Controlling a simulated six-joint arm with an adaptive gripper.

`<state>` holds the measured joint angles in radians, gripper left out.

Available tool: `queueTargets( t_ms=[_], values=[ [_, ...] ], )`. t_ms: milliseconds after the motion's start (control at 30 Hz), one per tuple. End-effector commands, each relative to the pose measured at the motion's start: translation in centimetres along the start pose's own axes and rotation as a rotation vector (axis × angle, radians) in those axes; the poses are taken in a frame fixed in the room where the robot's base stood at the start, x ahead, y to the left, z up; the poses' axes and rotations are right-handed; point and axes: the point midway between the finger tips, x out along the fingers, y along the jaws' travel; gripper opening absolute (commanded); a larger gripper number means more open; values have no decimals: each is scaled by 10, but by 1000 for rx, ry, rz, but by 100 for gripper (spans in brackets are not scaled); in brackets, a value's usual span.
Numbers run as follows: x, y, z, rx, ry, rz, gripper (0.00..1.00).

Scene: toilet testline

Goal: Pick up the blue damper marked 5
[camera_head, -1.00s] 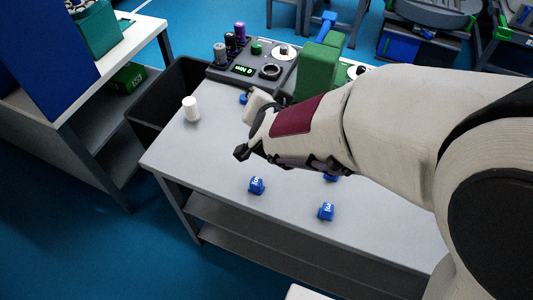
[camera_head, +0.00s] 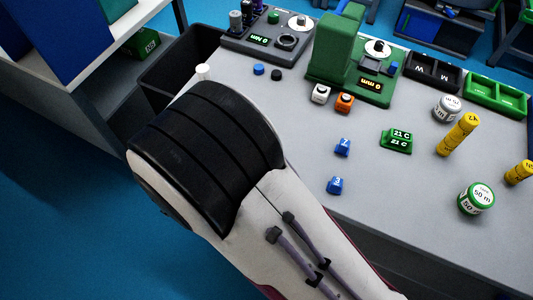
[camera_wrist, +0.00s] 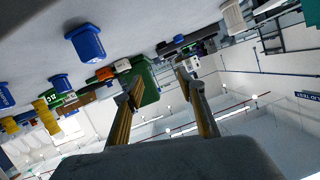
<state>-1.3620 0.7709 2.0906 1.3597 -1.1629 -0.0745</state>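Two blue dampers stand on the grey table in the head view, a nearer one (camera_head: 335,185) and a farther one (camera_head: 343,147). Their white marks are too small to read surely, so I cannot tell whether either is the 5. In the wrist view, which is upside down, a large blue damper (camera_wrist: 85,42) is closest, with another (camera_wrist: 60,82) beyond and one (camera_wrist: 5,95) at the left edge. My gripper (camera_wrist: 160,80) is open and empty, to the right of the closest damper and apart from it. In the head view my arm hides the gripper.
The green gauge (camera_head: 335,60) and grey station (camera_head: 270,40) stand at the back. White (camera_head: 320,93) and orange (camera_head: 344,103) blocks, a green 21 C block (camera_head: 397,141), yellow cylinders (camera_head: 458,134) and a round green-white item (camera_head: 475,199) share the table. A black bin (camera_head: 185,65) is left.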

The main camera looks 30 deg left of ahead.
Motion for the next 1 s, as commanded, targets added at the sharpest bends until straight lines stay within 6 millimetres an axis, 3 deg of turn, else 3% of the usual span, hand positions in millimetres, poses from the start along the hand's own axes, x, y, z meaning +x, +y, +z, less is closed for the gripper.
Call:
queueTargets(
  t_ms=[200, 500, 800, 1000],
  values=[
    [-18, 19, 34, -62, 88, 41, 39],
    [-41, 47, 63, -135, 214, 72, 39],
    [-53, 76, 83, -189, 288, 76, 39],
    [-54, 81, 86, -194, 296, 75, 39]
  ],
)
